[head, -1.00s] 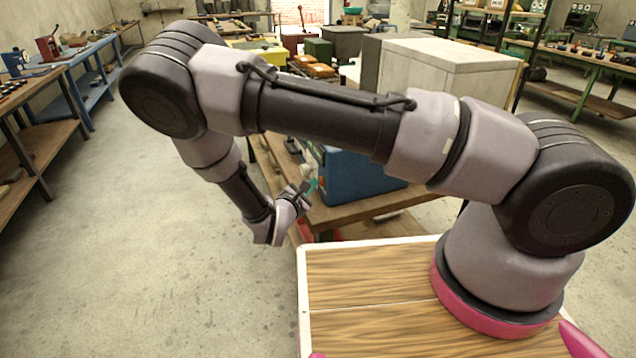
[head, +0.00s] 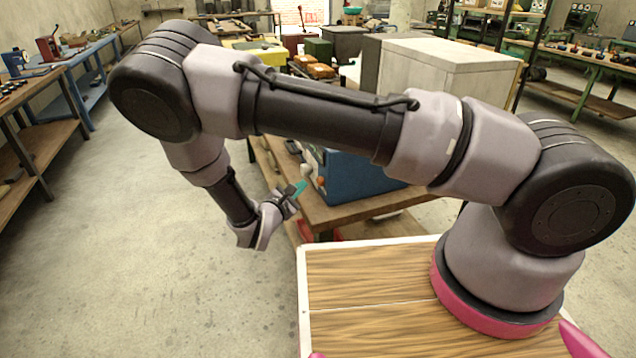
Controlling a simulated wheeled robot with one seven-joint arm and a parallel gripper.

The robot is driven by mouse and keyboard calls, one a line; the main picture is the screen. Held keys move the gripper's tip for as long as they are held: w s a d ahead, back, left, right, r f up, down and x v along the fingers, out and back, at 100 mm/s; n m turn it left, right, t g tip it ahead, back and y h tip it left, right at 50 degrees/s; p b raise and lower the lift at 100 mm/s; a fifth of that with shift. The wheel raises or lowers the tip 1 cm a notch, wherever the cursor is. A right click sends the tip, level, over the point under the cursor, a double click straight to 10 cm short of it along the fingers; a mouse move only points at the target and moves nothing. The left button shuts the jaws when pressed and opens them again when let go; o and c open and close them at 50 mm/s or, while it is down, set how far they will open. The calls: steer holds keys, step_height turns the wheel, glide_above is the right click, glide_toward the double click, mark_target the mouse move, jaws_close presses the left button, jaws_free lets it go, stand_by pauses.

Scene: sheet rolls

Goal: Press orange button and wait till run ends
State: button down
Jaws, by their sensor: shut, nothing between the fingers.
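A blue box-shaped machine (head: 358,180) stands on the wooden bench in the head view, partly behind my arm. Small pale parts show on its left side, close to my gripper. My gripper (head: 299,188), with teal fingertips, is shut and empty just left of the machine. A small gap shows between the fingertips and the machine.
The wooden bench (head: 335,215) carries the machine, with a large grey-white box (head: 455,68) behind. Red parts (head: 304,232) show below the bench edge. Side benches with tools line the left and right. The concrete floor (head: 130,260) at left is clear.

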steer(key=shift+s+a, duration=0.25)
steer(key=shift+a, duration=0.55)
steer(key=shift+s+a, duration=0.25)
steer(key=shift+a, duration=0.55)
